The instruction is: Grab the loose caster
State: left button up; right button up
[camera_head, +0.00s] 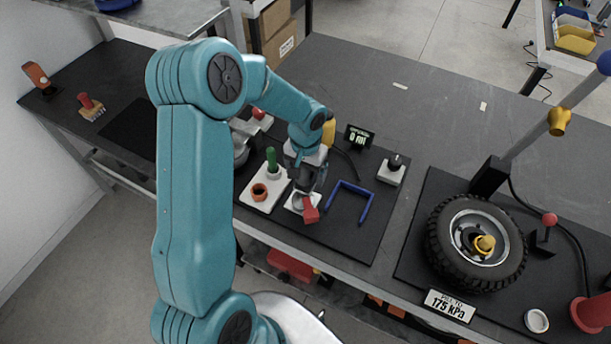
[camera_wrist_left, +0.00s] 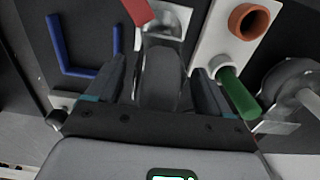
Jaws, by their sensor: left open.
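The caster, a grey rounded wheel form (camera_wrist_left: 163,75) by a pale metal plate, shows between my left gripper's fingers in the left wrist view. In the head view a pale round part and plate (camera_head: 296,203) with a red tab (camera_head: 310,212) show on the black mat (camera_head: 345,232), partly hidden by the gripper. My left gripper (camera_head: 305,178) points down over it. In the left wrist view my left gripper (camera_wrist_left: 160,72) is open, with one finger on each side of the wheel. Whether the fingers touch it I cannot tell. My right gripper is not in view.
A white board with a green peg (camera_head: 271,158) and an orange ring (camera_head: 259,192) stands left of the gripper. A blue U-shaped bracket (camera_head: 350,187) lies right. A black knob on a white block (camera_head: 393,168) and a large tyre (camera_head: 437,242) are farther right.

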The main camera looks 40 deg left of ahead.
pick_arm(q)
jog(key=shift+s+d+r, duration=0.1)
jog(key=shift+d+r, duration=0.05)
jog(key=c, duration=1.4)
jog(key=shift+c, duration=0.2)
